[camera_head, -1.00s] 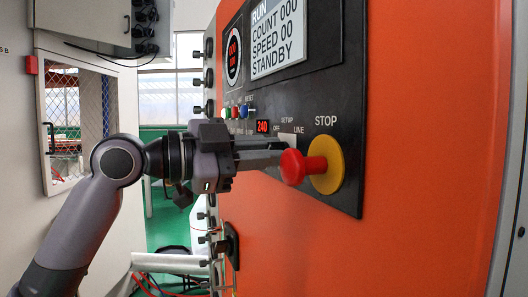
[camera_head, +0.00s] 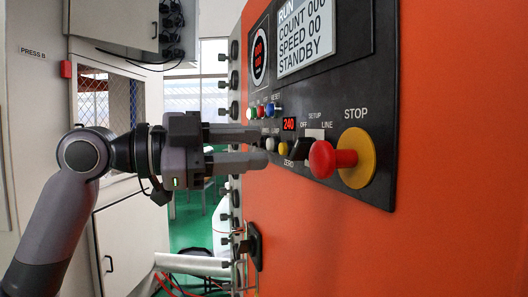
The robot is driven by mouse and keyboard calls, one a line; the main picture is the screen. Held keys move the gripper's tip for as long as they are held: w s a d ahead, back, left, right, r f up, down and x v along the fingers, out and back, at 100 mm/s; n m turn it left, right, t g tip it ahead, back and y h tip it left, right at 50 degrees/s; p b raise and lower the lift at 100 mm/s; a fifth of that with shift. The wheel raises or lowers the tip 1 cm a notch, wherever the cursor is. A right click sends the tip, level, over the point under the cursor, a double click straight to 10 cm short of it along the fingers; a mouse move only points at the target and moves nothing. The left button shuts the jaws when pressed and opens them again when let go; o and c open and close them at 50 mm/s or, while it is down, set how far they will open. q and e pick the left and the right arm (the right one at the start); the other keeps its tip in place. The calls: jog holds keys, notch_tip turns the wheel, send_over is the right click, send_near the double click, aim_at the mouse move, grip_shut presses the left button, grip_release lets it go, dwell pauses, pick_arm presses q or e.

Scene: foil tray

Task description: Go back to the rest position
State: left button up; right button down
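My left gripper (camera_head: 262,146) is in front of the black control panel (camera_head: 372,105) on the orange machine. Its two fingers are apart, with nothing between them. The fingertips are to the left of the black selector knob (camera_head: 301,148), below the SETUP, OFF and LINE labels, and appear clear of it. The red STOP button (camera_head: 322,159) on its yellow base (camera_head: 357,158) is further right. My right gripper is not in view.
The orange machine face (camera_head: 330,245) fills the right side. Small coloured buttons (camera_head: 268,109) and a red 240 display (camera_head: 289,124) are near the fingers. A white cabinet (camera_head: 130,235) stands behind the arm. A green floor shows beyond.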

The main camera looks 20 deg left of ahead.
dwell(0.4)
pick_arm(q)
jog(key=w+f+n+t+y, duration=0.1)
jog(key=w+f+n+y, duration=0.2)
jog(key=f, duration=0.5)
jog(key=w+f+n+t, duration=0.2)
jog(key=w+f+n, duration=0.1)
jog(key=w+f, duration=0.3)
notch_tip(320, 180, down, 20)
jog(key=s+a+n+y+p, duration=0.2)
jog(key=n+y, duration=0.2)
jog(key=n, duration=0.2)
jog(key=s+a+f+n+y, duration=0.1)
jog(key=s+f+n+y, duration=0.1)
jog(key=s+f, duration=0.5)
jog(key=s+f+n+y, duration=0.1)
jog(key=s+f+n, duration=0.15)
jog(key=f, duration=0.75)
jog(key=s+f+g+y, duration=0.1)
jog(key=s+f, duration=0.4)
jog(key=s, duration=0.2)
jog(key=s+a+f+n+g+y+p, duration=0.1)
jog(key=s+f, duration=0.3)
jog(key=s, duration=0.4)
jog(key=shift+a+f+g+y, duration=0.2)
jog(key=shift+f+g+y, duration=0.1)
jog(key=shift+f+y, duration=0.1)
jog(key=shift+n, duration=0.25)
